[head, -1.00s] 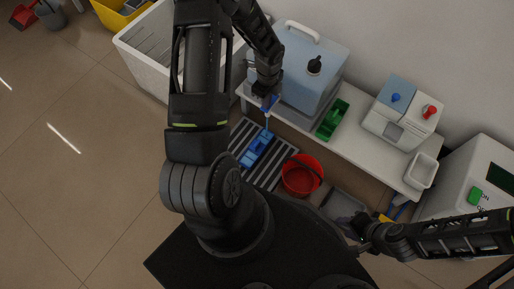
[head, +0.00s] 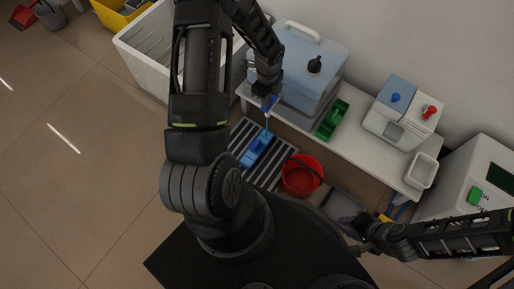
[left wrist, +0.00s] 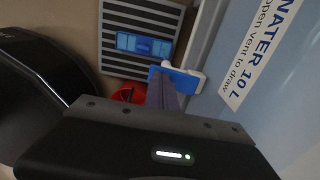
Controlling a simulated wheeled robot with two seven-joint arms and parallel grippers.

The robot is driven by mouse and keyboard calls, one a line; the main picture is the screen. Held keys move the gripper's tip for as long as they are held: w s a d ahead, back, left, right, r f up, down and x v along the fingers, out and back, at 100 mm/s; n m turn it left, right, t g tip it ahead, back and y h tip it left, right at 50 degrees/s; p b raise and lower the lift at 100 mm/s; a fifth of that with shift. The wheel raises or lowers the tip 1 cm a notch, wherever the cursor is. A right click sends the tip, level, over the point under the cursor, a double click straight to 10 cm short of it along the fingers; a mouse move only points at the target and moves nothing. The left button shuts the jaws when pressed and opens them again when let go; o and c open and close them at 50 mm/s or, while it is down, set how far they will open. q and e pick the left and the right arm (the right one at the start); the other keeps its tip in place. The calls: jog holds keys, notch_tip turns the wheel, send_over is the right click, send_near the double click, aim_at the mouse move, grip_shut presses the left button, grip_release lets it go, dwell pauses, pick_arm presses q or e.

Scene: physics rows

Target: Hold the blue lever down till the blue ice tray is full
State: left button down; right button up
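The blue lever (head: 270,103) is on the tap of the blue water container (head: 312,65). In the left wrist view the lever (left wrist: 184,82) is at my left gripper's tips. My left gripper (left wrist: 163,88) looks shut, with its fingers together and touching the lever. A thin pale stream runs down from the tap towards the blue ice tray (head: 257,148). The tray lies on a striped rack below, and its blue compartments (left wrist: 145,45) show in the left wrist view. The water level inside is too small to tell. My right gripper (head: 364,232) is low at the right, its fingers unclear.
A red bucket (head: 302,176) stands beside the striped rack (head: 273,171). A green tray (head: 332,119), a dispenser with blue and red knobs (head: 402,112) and a white bin (head: 422,171) are along the white bench (head: 372,150). A large white crate (head: 148,48) is at the left.

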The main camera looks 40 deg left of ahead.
notch_tip(320, 180, up, 6)
jog(key=p, duration=0.6)
jog(key=shift+s+a+r, duration=0.2)
jog(key=shift+s+a, duration=0.2)
